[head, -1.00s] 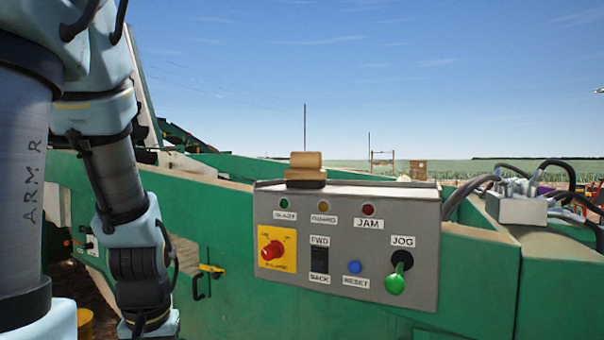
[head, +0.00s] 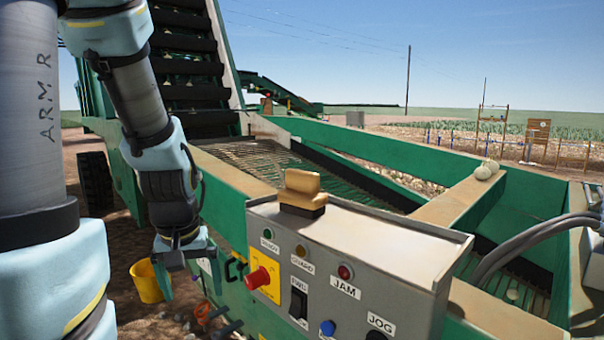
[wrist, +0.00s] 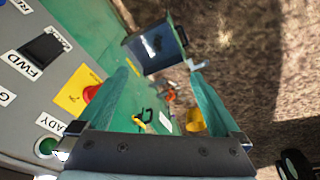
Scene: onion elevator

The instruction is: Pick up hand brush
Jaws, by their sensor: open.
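The hand brush (head: 302,190), with a tan wooden top and dark bristles underneath, rests on the left end of the top of the grey control box (head: 370,240) in the head view. My gripper (head: 190,284) hangs to the left of the box, lower than the brush and apart from it, with its fingers pointing down. In the wrist view my gripper (wrist: 165,92) has its two green fingers wide apart with nothing between them. The brush does not show in the wrist view.
The box front carries a red knob (head: 258,278), lamps and switches. The green machine wall (head: 380,150) runs behind it. Grey cables (head: 520,240) lie at the right. A yellow bucket (head: 146,281) stands on the ground beyond my gripper. Air above the brush is clear.

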